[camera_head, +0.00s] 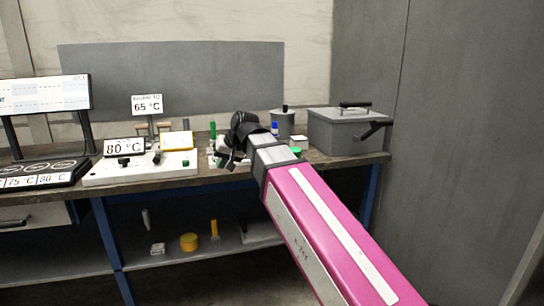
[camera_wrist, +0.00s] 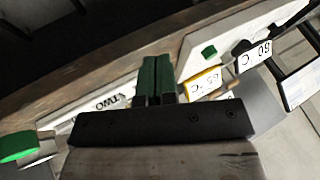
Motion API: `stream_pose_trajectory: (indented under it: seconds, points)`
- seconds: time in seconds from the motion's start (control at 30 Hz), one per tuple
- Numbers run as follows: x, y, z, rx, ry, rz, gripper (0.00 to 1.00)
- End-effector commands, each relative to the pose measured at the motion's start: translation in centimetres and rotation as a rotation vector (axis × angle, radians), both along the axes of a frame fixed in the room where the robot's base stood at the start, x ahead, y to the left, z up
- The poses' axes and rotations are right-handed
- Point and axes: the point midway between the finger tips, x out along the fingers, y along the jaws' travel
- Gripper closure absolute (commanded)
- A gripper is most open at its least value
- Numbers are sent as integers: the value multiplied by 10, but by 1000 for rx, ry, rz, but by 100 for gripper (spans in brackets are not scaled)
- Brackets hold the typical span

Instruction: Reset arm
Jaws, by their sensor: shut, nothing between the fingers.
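My pink and grey arm reaches from the lower right over the workbench (camera_head: 75,168) in the head view. My gripper (camera_head: 232,150) is at its far end, above the bench's middle. The dark wrist hides much of what is behind it. In the wrist view, the two dark green fingers of my gripper (camera_wrist: 156,78) stand side by side, shut and empty. A white plate with the word TWO (camera_wrist: 115,100) is beyond them. I cannot make out a microscope arm in either view.
A white control panel (camera_head: 140,172) with an 80 °C sign (camera_head: 124,147) stands left of my gripper. A 65 °C sign (camera_head: 146,105) is behind it. A grey lidded box (camera_head: 345,132) and a grey pot (camera_head: 283,124) are to the right. A green tube (camera_head: 212,130) stands close to my gripper.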

Motion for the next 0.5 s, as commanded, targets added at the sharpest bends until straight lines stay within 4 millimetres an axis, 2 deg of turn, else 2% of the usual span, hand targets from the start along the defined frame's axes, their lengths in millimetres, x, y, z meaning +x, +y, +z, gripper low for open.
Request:
stream_pose_trajectory:
  seconds: [0.17,0.27,0.5]
  points:
    - [12,-31,-42,-48,25,-43,100]
    - [20,-56,-75,-87,45,-76,100]
    - [29,-128,-161,-189,106,-157,100]
